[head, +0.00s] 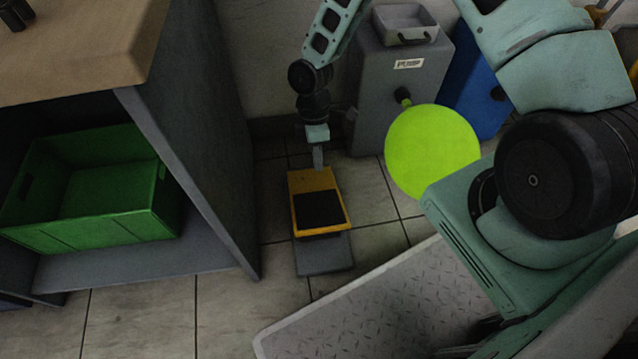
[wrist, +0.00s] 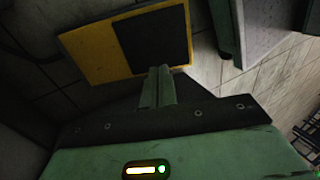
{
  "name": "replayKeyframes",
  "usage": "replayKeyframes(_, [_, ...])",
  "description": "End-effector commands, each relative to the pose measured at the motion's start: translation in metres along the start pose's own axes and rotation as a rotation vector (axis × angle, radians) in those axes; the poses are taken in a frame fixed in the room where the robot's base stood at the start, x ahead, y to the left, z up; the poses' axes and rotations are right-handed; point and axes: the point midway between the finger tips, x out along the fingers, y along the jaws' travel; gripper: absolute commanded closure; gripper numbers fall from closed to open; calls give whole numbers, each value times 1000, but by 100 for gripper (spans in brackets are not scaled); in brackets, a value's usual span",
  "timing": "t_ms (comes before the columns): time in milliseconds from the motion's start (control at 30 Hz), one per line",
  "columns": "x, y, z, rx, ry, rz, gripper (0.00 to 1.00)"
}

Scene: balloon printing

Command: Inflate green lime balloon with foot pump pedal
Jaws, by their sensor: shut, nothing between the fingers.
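The lime green balloon (head: 431,150) is round and swollen, attached by its neck to a nozzle on the grey pump cabinet (head: 377,85). The foot pump pedal (head: 319,205) is a yellow plate with a black pad, tilted above a dark base (head: 324,255) on the floor. My gripper (head: 318,163) points down at the pedal's far end, its fingers together and empty. In the wrist view the closed fingertips (wrist: 159,72) overlap the near edge of the pedal (wrist: 100,45). I cannot tell whether they touch it.
A table with a grey side panel (head: 190,150) stands left of the pedal, with a green crate (head: 95,225) on its lower shelf. A blue cabinet (head: 478,95) stands at right behind the balloon. Tiled floor (head: 180,310) is clear in front.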

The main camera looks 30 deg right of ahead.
Motion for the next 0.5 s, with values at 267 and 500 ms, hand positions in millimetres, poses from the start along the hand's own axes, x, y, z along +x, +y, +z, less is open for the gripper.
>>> replayKeyframes(267, [56, 2, 0, -2, -2, -3, 100])
replayKeyframes(500, [104, 2, 0, -2, -1, -2, 100])
